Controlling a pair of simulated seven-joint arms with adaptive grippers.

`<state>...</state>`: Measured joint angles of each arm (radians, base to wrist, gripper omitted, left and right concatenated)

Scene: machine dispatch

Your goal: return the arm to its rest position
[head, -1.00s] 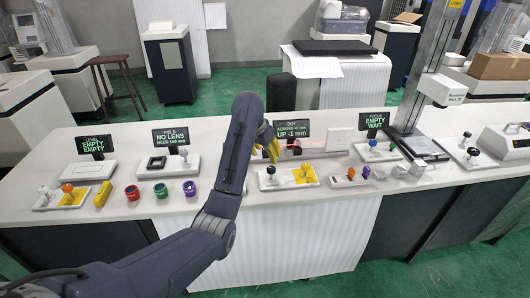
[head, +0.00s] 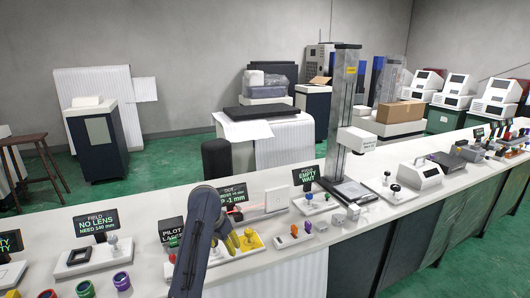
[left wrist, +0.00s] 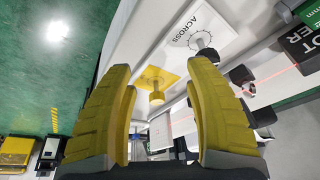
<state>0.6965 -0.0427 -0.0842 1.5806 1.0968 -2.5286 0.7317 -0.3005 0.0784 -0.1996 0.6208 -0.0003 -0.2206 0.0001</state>
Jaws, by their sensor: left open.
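My left arm comes in from the bottom of the head view. Its gripper (head: 232,240), with yellow fingers, is partly hidden behind the arm link, close to the tray (head: 264,244) in front of the DOT sign. In the left wrist view the gripper (left wrist: 160,68) is open. Nothing is held between its fingers. A yellow knob (left wrist: 157,97) on a yellow plate (left wrist: 170,77) shows beyond the gap, apart from the fingers. My right gripper is not in view.
The long white bench (head: 150,260) carries several stations. The FOCUS sign (head: 306,175) reads EMPTY WAIT, beside a tall column (head: 345,110). Coloured rings (head: 121,281) stand at the lower left. Small orange (head: 294,230) and purple (head: 307,226) pieces lie right of the arm.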

